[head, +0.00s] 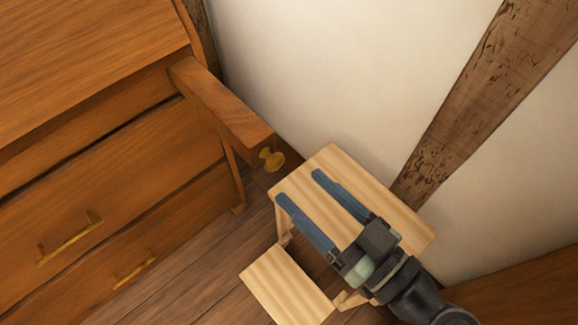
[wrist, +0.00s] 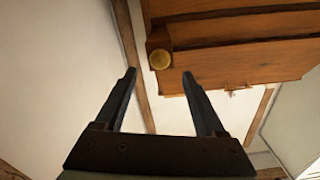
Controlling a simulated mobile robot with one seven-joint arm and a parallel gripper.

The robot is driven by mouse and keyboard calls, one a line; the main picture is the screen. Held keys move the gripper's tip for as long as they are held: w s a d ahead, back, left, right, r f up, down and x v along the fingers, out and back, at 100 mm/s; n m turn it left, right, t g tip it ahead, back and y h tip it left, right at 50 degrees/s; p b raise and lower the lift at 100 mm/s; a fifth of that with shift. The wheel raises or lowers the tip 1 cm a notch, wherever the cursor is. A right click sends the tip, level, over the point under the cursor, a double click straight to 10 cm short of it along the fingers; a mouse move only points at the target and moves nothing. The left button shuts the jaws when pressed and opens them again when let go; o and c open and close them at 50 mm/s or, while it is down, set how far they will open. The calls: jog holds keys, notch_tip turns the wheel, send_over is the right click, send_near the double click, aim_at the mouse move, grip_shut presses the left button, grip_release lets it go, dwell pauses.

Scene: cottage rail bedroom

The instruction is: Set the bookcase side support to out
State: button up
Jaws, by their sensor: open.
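The bookcase (head: 110,195) is a brown wooden case with drawers at the left of the head view. Its side support is a wooden bar (head: 222,110) at the case's right front corner, sticking out from the front. A round brass knob (head: 271,160) is on the bar's end. My gripper (head: 299,185) is open and empty, with its fingers pointing toward the knob but apart from it. In the wrist view the knob (wrist: 160,60) shows beyond and between the fingertips (wrist: 158,75). How far the bar can still slide cannot be told.
A light wooden step stool (head: 395,212) stands below my gripper, its lower step (head: 287,288) nearer the front. A white wall (head: 330,70) with a dark timber beam (head: 465,95) is behind. Brown furniture (head: 535,290) is at the lower right. Some floor (head: 195,275) is clear before the bookcase.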

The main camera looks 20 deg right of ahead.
jog(key=v, duration=0.7)
jog(key=shift+p, duration=0.4)
